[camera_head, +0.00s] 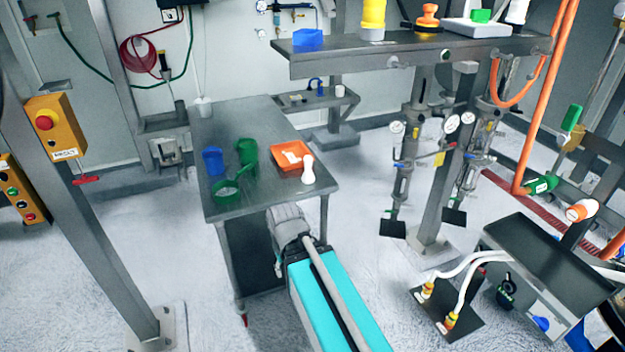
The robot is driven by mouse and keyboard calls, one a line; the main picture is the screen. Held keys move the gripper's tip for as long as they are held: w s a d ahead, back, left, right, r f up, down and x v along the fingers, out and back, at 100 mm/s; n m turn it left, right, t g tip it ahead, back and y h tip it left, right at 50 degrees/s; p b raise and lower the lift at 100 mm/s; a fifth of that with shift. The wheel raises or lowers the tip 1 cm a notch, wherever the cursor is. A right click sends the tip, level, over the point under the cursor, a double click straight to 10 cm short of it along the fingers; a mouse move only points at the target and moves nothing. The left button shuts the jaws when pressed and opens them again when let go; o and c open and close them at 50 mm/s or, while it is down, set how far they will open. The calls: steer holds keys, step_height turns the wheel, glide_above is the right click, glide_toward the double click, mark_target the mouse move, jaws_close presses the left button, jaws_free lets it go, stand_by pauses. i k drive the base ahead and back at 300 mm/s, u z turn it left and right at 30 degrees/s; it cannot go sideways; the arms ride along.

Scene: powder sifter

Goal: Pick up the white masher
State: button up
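The white masher (308,171) stands at the right edge of the grey metal table (258,122), just right of the orange tray (283,149). It looks upright, with a narrow neck and a rounded top. A white item (292,157) lies in the orange tray; its shape is too small to tell. A grey arm joint, which seems to be mine, shows at the table's near edge, below the masher and apart from it. My gripper's fingers do not show.
A blue cup (213,161), a green container (246,151) and a green sieve-like ring (226,190) stand left on the table. A shelf (415,55) with several items hangs above and behind to the right.

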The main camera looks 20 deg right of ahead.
mark_target(307, 177)
steer(key=k, duration=0.3)
steer(key=i, duration=1.25)
steer(key=z, duration=0.6)
